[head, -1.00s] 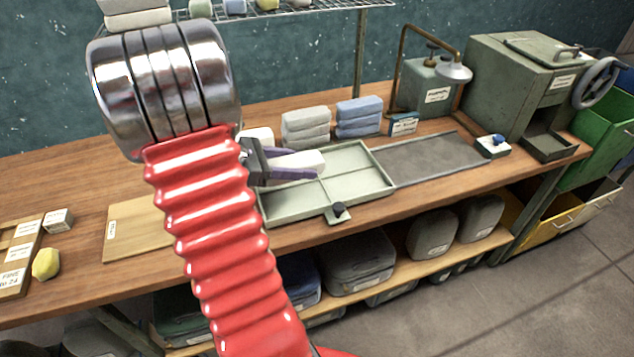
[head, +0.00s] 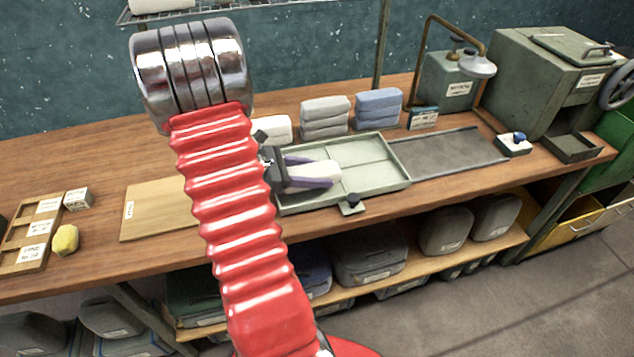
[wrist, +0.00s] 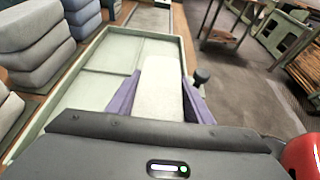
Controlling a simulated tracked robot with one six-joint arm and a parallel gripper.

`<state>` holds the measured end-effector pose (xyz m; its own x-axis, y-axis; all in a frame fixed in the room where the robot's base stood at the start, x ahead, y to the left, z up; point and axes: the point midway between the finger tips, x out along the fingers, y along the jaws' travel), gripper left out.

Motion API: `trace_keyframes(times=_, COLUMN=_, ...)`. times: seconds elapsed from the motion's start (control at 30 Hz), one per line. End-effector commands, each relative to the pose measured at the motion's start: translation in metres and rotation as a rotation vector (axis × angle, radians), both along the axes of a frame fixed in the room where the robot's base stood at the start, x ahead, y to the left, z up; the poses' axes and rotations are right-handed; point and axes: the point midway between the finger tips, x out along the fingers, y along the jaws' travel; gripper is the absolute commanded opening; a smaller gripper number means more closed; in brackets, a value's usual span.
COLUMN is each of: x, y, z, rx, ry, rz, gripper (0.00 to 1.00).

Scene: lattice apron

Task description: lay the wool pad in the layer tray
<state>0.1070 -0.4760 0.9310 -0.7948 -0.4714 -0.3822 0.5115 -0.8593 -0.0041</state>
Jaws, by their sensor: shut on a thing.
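The layer tray (head: 385,184) is a shallow pale green tray with low walls and thin dividing lines on its floor. It lies on the wooden bench, and its rim also shows in the wrist view (wrist: 181,45). My gripper (head: 338,172) has purple fingers and is shut on a white wool pad (head: 318,171). The pad is over the left part of the tray; I cannot tell whether it touches the floor. In the wrist view the pad (wrist: 160,85) lies between my fingers, near the tray's right wall. My wrist hides the tray's near end.
Stacks of grey pads (head: 325,117) and blue pads (head: 378,108) stand behind the tray, with a white pad (head: 277,128) to their left. A dark knob (head: 351,203) sits at the tray's front. A grey mesh panel (head: 450,152) lies to its right.

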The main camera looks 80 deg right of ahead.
Motion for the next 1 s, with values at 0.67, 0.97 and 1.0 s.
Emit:
trace_keyframes(times=0.67, x=-0.001, y=0.0, z=-0.033, rx=0.001, ry=0.001, rz=-0.001, gripper=0.25)
trace_keyframes(times=0.97, x=-0.001, y=0.0, z=-0.033, rx=0.001, ry=0.0, rz=-0.002, gripper=0.54)
trace_keyframes(times=1.0, x=-0.001, y=0.0, z=-0.032, rx=0.001, ry=0.001, rz=-0.003, gripper=0.54)
